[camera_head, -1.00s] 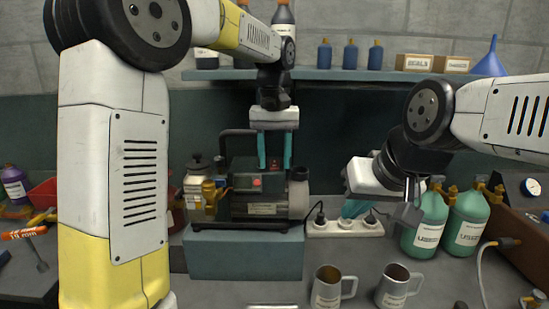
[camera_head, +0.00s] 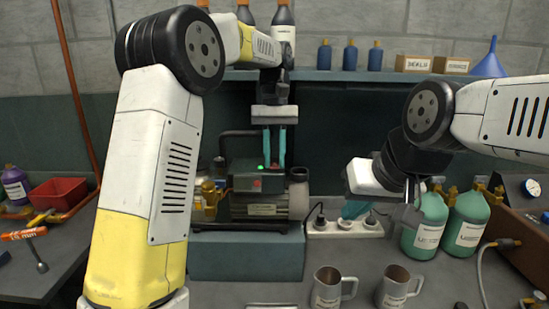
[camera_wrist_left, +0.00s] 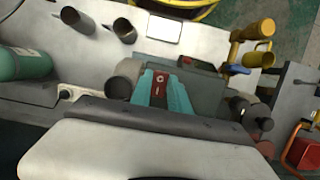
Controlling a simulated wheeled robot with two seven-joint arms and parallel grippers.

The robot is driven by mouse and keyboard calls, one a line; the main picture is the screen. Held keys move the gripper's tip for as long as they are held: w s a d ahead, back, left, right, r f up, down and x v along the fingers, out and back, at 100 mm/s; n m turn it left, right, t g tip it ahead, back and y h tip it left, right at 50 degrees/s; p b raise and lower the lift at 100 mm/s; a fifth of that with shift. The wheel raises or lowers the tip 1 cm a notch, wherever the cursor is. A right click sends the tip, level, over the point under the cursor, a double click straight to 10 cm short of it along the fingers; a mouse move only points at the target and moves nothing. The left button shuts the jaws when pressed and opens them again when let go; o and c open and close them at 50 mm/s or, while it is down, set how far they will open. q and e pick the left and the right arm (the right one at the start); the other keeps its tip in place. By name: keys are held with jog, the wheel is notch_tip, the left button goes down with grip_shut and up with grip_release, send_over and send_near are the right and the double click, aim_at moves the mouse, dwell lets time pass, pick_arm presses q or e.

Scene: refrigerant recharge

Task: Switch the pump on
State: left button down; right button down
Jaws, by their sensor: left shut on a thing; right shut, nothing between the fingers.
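The pump (camera_head: 262,207), dark with a black base, stands on a teal block; a green light (camera_head: 260,167) glows on its top. My left gripper (camera_head: 275,163) reaches down from above onto the pump's top. Its teal fingers are closed on the red rocker switch (camera_wrist_left: 160,87), which shows between them in the left wrist view with white marks. The fingers partly hide the switch in the head view. My right gripper (camera_head: 355,209) is shut and empty, in front of the white power strip (camera_head: 345,229), right of the pump.
The teal block (camera_head: 245,259) raises the pump above the bench. Two metal mugs (camera_head: 326,290) stand at the front. Teal gas bottles (camera_head: 427,225) stand to the right. A shelf (camera_head: 380,75) with bottles and boxes runs behind. A red bin (camera_head: 58,192) is at the left.

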pick_arm(q)
jog(key=c, duration=1.2)
grip_release()
jog(key=shift+c, duration=0.2)
jog(key=v, duration=0.7)
jog(key=shift+w+r, duration=0.15)
jog(key=shift+r, duration=0.3)
